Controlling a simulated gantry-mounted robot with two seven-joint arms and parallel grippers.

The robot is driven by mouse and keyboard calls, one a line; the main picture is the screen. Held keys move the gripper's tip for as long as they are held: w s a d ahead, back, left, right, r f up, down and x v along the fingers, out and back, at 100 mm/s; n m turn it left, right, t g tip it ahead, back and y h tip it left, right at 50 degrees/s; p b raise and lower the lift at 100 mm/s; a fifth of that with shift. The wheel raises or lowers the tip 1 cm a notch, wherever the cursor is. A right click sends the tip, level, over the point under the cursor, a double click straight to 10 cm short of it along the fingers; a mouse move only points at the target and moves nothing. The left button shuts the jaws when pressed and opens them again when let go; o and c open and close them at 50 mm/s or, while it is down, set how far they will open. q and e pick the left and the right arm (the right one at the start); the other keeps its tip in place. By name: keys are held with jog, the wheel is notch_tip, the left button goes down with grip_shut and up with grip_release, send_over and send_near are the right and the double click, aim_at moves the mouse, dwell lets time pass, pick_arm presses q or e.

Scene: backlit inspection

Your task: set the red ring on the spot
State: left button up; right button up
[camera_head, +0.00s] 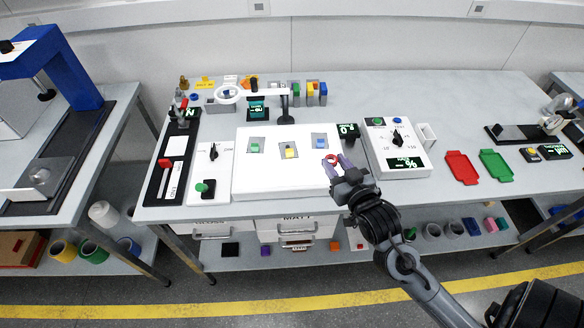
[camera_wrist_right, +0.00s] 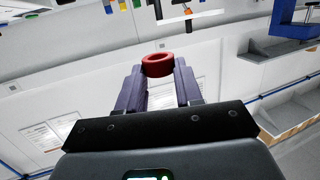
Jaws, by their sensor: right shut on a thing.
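My right gripper (camera_head: 337,163) reaches in from the lower right and is shut on the red ring (camera_head: 331,159), at the right part of the white lit panel (camera_head: 270,181). In the right wrist view the red ring (camera_wrist_right: 158,64) sits between the tips of the two purple-grey fingers (camera_wrist_right: 159,82). I cannot tell how high the ring is above the panel. No separate marked spot can be made out; part of the panel is hidden behind the gripper. My left gripper is not in view.
A white control box (camera_head: 396,150) is to the right, then red (camera_head: 462,168) and green (camera_head: 496,165) trays. The panel's front is clear.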

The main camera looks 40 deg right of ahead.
jog(key=b, duration=0.2)
send_over(294, 182)
notch_tip(294, 182, down, 7)
jog(key=shift+r, duration=0.15)
jog(key=shift+s+f+b, duration=0.1)
jog(key=shift+f+b, duration=0.3)
jog(key=shift+f, duration=1.55)
jog(key=shift+a, duration=0.1)
jog(key=shift+f, duration=0.2)
jog(key=o, duration=1)
